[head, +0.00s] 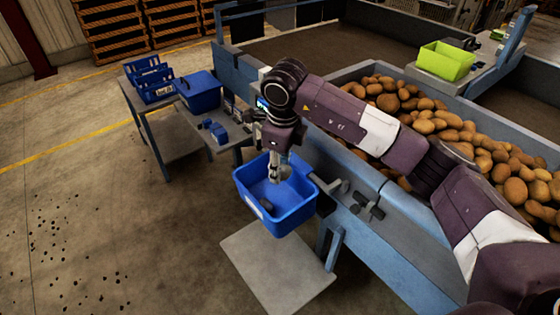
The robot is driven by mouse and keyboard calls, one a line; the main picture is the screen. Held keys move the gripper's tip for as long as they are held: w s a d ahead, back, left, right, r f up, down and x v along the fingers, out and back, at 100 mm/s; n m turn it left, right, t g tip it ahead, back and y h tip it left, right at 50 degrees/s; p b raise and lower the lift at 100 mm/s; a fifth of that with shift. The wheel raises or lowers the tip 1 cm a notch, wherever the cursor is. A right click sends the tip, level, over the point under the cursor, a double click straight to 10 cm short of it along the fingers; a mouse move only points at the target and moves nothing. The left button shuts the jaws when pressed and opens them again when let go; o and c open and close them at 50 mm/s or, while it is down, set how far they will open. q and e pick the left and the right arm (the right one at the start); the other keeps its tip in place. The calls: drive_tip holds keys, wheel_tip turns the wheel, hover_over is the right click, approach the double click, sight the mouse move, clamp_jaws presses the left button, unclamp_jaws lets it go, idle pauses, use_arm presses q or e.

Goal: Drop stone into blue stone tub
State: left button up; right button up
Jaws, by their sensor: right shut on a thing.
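The blue stone tub (308,212) stands open on a low stand beside the grader. My right gripper (279,176) points down over the tub's opening, near its back part. It is shut on a small greyish stone (286,171), which is partly hidden by the fingers. I cannot tell exactly how high the stone is above the tub floor. My left gripper is out of view.
A grader bed full of potatoes (480,150) lies to the right, with a green crate (445,61) on the ledge behind it. A side table (200,145) with blue bins (198,90) stands at the left. The floor at the left is open.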

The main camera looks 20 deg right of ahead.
sight(282, 176)
drive_tip(key=shift+f, duration=0.55)
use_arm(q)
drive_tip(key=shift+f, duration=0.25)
use_arm(e)
drive_tip(key=o, duration=1.3)
drive_tip(key=r, duration=0.4)
drive_tip(key=s+r, duration=0.1)
drive_tip(key=r, duration=0.3)
drive_tip(key=s+r, duration=0.1)
drive_tip(key=r, duration=0.3)
drive_tip(key=shift+a, duration=0.1)
